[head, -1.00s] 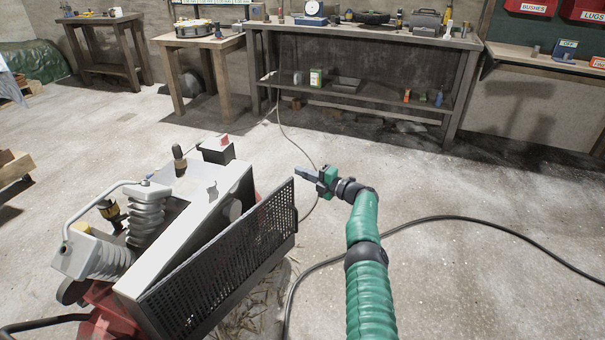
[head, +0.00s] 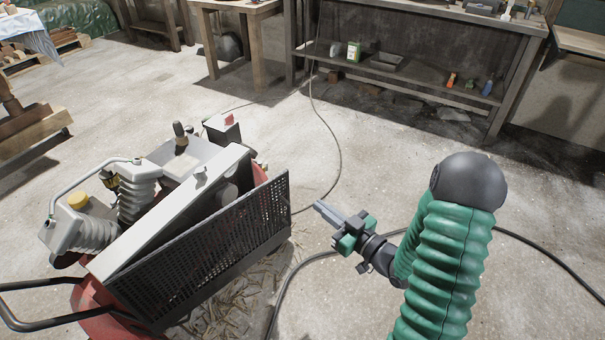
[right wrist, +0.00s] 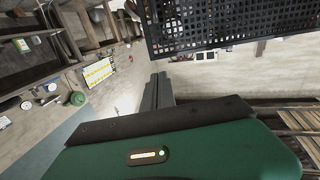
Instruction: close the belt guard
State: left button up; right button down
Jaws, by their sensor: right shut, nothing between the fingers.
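The belt guard (head: 212,255) is a dark perforated panel on the near right side of a compressor (head: 160,205) with a red base and grey cylinders. It stands swung out from the pale grey housing, with an open wedge between them. In the right wrist view the guard's mesh (right wrist: 215,22) fills the top right. My right gripper (head: 322,210) is shut and empty. It is just right of the guard's far edge, apart from it, pointing left; its fingers also show in the right wrist view (right wrist: 158,88). My left gripper is not in view.
A dark cable (head: 535,248) runs over the floor behind and under my right arm. A thinner cord (head: 335,140) leads to the workbench (head: 420,75) at the back. Straw (head: 235,305) lies below the guard. Floor right of the compressor is otherwise clear.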

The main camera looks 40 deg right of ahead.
jog(key=b, duration=0.2)
send_near(278, 177)
jog(key=w+b, duration=0.2)
jog(key=w, duration=0.1)
jog(key=w+b, duration=0.1)
jog(key=w, duration=0.2)
jog(key=shift+w+a+f+b, duration=0.15)
jog(key=shift+a+b, duration=0.05)
jog(key=shift+b, duration=0.15)
jog(key=shift+w+a, duration=0.1)
jog(key=shift+w, duration=0.15)
jog(key=shift+a+r, duration=0.1)
jog(key=shift+r, duration=0.15)
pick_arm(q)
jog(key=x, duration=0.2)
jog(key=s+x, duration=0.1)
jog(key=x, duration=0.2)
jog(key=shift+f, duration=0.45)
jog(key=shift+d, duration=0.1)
pick_arm(e)
jog(key=shift+w, duration=0.1)
